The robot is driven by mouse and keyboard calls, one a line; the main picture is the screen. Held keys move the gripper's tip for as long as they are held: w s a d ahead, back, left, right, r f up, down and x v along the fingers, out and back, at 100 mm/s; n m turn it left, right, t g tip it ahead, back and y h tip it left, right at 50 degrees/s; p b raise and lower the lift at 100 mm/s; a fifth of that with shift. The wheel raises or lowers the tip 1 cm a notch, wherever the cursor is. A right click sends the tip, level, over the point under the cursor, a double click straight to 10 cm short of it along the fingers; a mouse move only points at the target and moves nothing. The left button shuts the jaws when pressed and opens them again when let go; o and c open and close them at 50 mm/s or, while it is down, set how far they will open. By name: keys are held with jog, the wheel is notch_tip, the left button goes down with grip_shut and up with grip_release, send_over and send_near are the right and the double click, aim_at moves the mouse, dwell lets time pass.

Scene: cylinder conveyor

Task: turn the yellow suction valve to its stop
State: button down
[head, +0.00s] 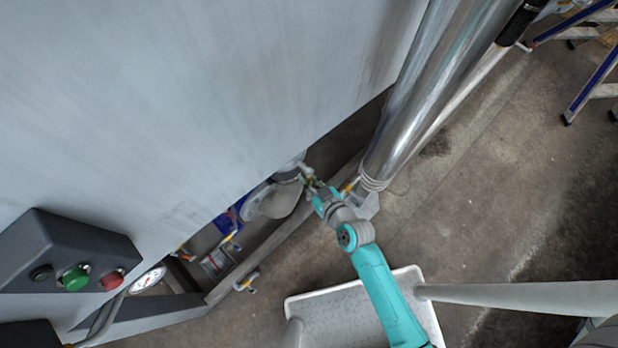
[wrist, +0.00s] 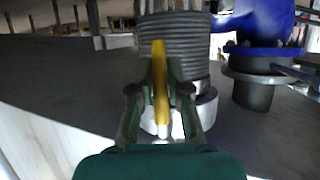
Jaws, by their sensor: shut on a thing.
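The yellow valve handle (wrist: 160,85) stands upright in the middle of the wrist view, in front of a ribbed grey hose (wrist: 196,45) and a pale round fitting (wrist: 205,107). My gripper (wrist: 160,92) has a finger on each side of the handle and is shut on it. In the head view my gripper (head: 311,182) reaches into the gap under the big grey housing, beside the bright metal tube. The handle is too small and covered there to make out clearly.
A blue pump part (wrist: 262,22) with a grey flanged pipe (wrist: 252,92) stands to the right in the wrist view. In the head view, the grey housing (head: 200,90), metal tube (head: 430,90), frame rail (head: 275,235) and control box (head: 65,250) surround the gap. Open floor (head: 500,190) lies right.

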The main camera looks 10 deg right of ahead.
jog(key=c, duration=1.1)
grip_release()
jog(key=shift+s, duration=0.1)
jog(key=v, duration=1.2)
jog(key=shift+f, duration=0.1)
